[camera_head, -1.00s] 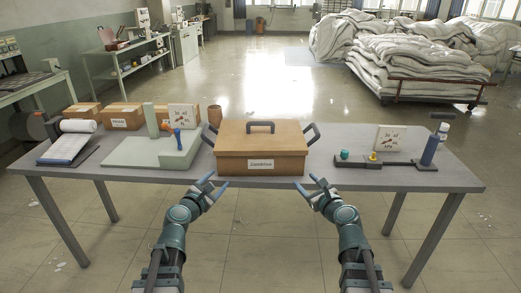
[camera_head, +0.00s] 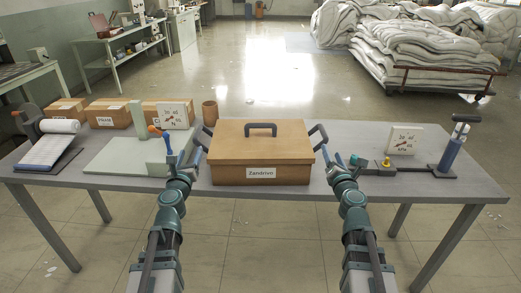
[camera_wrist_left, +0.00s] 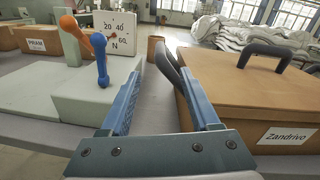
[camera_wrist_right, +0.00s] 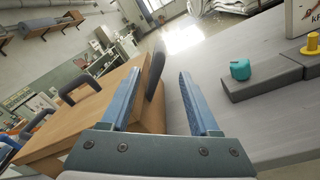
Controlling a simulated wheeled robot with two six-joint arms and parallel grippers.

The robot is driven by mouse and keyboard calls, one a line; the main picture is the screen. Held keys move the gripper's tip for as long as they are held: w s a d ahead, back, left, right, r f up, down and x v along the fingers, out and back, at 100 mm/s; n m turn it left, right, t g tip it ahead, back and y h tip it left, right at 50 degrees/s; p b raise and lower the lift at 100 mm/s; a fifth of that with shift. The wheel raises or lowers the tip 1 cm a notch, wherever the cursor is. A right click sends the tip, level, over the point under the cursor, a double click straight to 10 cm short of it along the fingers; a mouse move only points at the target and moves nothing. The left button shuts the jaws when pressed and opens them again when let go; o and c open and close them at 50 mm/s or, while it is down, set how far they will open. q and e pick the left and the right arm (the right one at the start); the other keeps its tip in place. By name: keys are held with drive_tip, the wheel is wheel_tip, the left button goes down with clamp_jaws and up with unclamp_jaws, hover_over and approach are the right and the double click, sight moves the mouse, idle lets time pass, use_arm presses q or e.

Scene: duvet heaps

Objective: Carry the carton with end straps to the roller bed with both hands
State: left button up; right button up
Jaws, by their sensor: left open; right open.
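The carton (camera_head: 230,160) is a closed brown box labelled Zandrivo, with a dark handle on its lid. It stands on the grey table (camera_head: 475,185). A dark strap loop sticks out from its left end (camera_head: 207,132) and another from its right end (camera_head: 320,133). My left gripper (camera_head: 184,156) is open at the left end; the left strap (camera_wrist_left: 170,70) shows between its fingers in the left wrist view. My right gripper (camera_head: 340,160) is open at the right end; the right strap (camera_wrist_right: 155,70) shows between its fingers. I cannot make out a roller bed.
Left of the carton are a pale green block (camera_head: 120,155) with a gauge card, small brown boxes (camera_head: 108,115), a cup (camera_head: 210,112) and a white roll (camera_head: 60,126). Right are a dial card (camera_head: 404,139) and a blue cylinder (camera_head: 450,153). Duvets (camera_head: 425,55) lie on a trolley behind.

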sight(197, 130)
use_arm(q)
drive_tip(key=shift+w, duration=0.1)
use_arm(e)
drive_tip(key=shift+w, duration=0.1)
use_arm(q)
drive_tip(key=w, duration=1.3)
drive_tip(key=shift+w+a, duration=0.1)
drive_tip(key=shift+w, duration=0.2)
use_arm(e)
drive_tip(key=w, duration=1.3)
drive_tip(key=shift+w+a, duration=0.1)
drive_tip(key=shift+w, duration=0.2)
use_arm(q)
clamp_jaws()
use_arm(e)
clamp_jaws()
use_arm(q)
drive_tip(key=shift+a, duration=0.15)
